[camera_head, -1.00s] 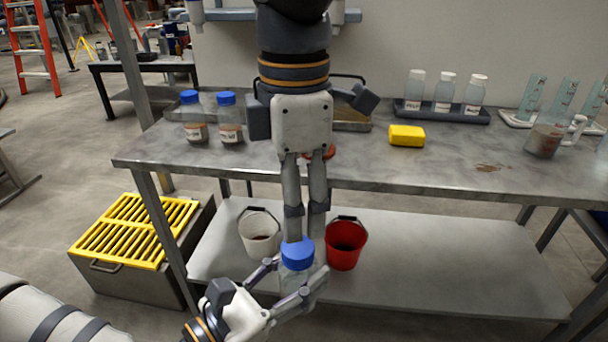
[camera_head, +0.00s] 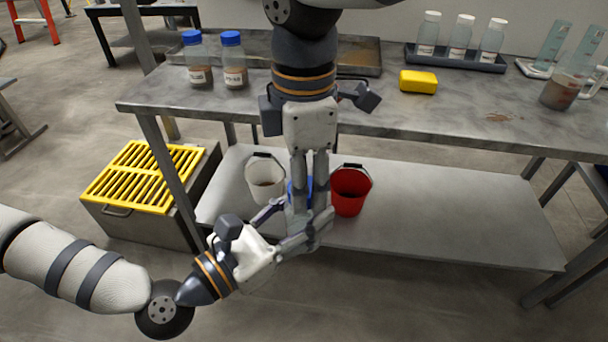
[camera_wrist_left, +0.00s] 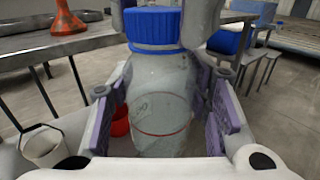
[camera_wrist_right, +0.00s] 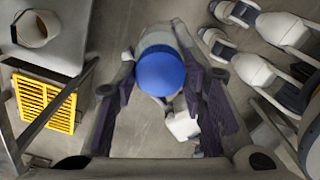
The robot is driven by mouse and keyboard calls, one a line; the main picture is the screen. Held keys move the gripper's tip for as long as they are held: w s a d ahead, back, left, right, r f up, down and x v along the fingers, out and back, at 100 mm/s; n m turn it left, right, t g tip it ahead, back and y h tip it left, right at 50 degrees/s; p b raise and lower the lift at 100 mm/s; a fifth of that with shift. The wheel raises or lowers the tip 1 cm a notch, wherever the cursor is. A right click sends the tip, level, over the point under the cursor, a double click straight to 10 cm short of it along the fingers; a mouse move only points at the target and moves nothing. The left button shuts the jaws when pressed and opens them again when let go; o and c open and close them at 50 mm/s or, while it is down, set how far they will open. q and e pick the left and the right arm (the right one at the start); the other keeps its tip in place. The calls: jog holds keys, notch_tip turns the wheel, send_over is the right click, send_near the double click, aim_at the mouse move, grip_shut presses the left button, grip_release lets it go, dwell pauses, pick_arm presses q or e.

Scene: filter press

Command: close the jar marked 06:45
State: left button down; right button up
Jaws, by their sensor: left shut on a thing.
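A clear jar (camera_wrist_left: 158,105) with a ribbed blue cap (camera_wrist_left: 152,27) stands upright in my left gripper (camera_head: 298,216), which is shut on its body in front of the bench. The jar's mark is too faint to read. The cap sits on the jar's top; I cannot tell whether it is tight. My right gripper (camera_head: 309,200) points down from above, its fingers spread on either side of the cap. The right wrist view looks down on the cap (camera_wrist_right: 161,72) between those fingers. In the head view the fingers hide most of the jar.
Two blue-capped jars with brown contents (camera_head: 199,62) stand at the bench's left. A yellow sponge (camera_head: 418,81) and a rack of white-capped bottles (camera_head: 456,57) are farther right. White (camera_head: 265,180) and red (camera_head: 349,192) buckets stand on the lower shelf, behind the grippers.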

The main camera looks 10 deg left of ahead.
jog(key=shift+c, duration=0.6)
jog(key=m, duration=0.4)
jog(key=shift+m, duration=0.3)
jog(key=m, duration=0.3)
jog(key=shift+m, duration=0.4)
jog(key=m, duration=0.3)
jog(key=shift+m, duration=0.3)
jog(key=m, duration=0.4)
jog(key=o, duration=1.3)
jog(key=shift+r, duration=2.35)
